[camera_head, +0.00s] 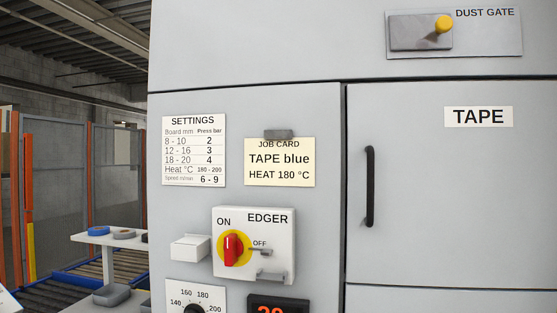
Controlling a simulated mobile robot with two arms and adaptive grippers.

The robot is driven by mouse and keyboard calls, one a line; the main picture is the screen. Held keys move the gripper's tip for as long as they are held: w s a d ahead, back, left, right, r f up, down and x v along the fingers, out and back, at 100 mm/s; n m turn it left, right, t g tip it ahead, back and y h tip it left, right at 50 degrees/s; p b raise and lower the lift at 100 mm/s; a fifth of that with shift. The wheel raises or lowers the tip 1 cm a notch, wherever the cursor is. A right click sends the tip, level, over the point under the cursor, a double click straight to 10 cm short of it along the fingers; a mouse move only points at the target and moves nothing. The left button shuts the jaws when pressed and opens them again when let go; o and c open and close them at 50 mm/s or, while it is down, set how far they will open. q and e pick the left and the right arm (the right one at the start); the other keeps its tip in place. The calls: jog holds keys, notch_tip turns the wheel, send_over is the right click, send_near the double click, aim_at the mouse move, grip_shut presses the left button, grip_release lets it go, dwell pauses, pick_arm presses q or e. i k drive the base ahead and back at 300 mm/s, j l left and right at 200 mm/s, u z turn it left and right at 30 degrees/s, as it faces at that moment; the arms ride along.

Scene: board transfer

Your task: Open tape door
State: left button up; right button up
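The tape door (440,215) is a light grey panel on the right of the machine front, with a white TAPE label (478,117) near its top. It looks shut, its left edge flush along the seam with the panel beside it. A black vertical bar handle (369,187) is fixed near the door's left edge. The door's right edge is outside the view. Neither of my grippers shows in the head view.
Left of the door are a settings sheet (194,150), a yellow job card (279,163) and an edger switch box (272,246) with a red knob. A dust gate plate (454,31) is above the door. A white shelf (112,238) holding tape rolls stands at far left.

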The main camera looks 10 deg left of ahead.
aim_at(451, 183)
jog(key=i+j+u, duration=0.5)
jog(key=j, duration=0.2)
jog(key=i+j+u, duration=0.5)
jog(key=k+j, duration=0.05)
jog(key=j, duration=0.05)
